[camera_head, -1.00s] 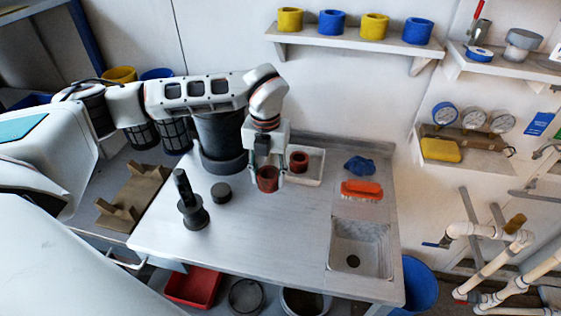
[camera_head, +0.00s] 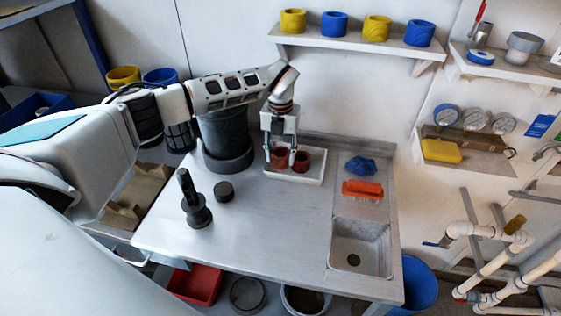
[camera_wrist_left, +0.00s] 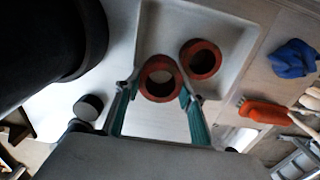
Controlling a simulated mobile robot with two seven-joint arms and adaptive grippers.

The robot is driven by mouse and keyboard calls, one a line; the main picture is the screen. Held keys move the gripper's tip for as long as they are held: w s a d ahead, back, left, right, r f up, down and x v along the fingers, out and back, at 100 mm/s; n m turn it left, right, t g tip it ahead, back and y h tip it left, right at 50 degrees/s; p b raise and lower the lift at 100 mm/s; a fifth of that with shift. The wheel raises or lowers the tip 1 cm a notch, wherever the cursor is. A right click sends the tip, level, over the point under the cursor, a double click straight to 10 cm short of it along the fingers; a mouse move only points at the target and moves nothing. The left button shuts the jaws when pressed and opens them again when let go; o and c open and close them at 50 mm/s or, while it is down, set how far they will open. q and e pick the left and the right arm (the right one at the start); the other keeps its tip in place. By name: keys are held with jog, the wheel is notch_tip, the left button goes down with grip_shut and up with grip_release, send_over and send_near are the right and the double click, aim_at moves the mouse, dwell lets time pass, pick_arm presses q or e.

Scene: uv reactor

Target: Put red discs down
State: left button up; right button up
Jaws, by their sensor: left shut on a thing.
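My left gripper (camera_head: 280,158) is shut on a red disc (camera_head: 279,158), a ring-shaped piece with a hole through it. In the left wrist view the held red disc (camera_wrist_left: 160,78) sits between the two fingertips. A second red disc (camera_head: 302,160) stands in the white tray (camera_head: 314,180), just right of the held one; it also shows in the wrist view (camera_wrist_left: 200,59). The held disc is over or in the left part of the tray; whether it touches the tray floor I cannot tell. My right gripper is not in view.
A dark cylinder (camera_head: 222,140) stands left of the tray. A black handled tool (camera_head: 196,205) and a small dark puck (camera_head: 223,191) stand at the table's left. A red brush (camera_head: 362,190), a blue cloth (camera_head: 360,165) and a sink (camera_head: 360,246) are right. The middle is clear.

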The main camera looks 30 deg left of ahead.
pick_arm(q)
notch_tip(320, 180, down, 3)
jog(key=shift+s+r, duration=0.1)
jog(key=shift+r, duration=0.1)
jog(key=shift+w+f, duration=0.25)
jog(key=shift+f, duration=0.15)
jog(key=shift+f, duration=0.1)
jog(key=o, duration=0.8)
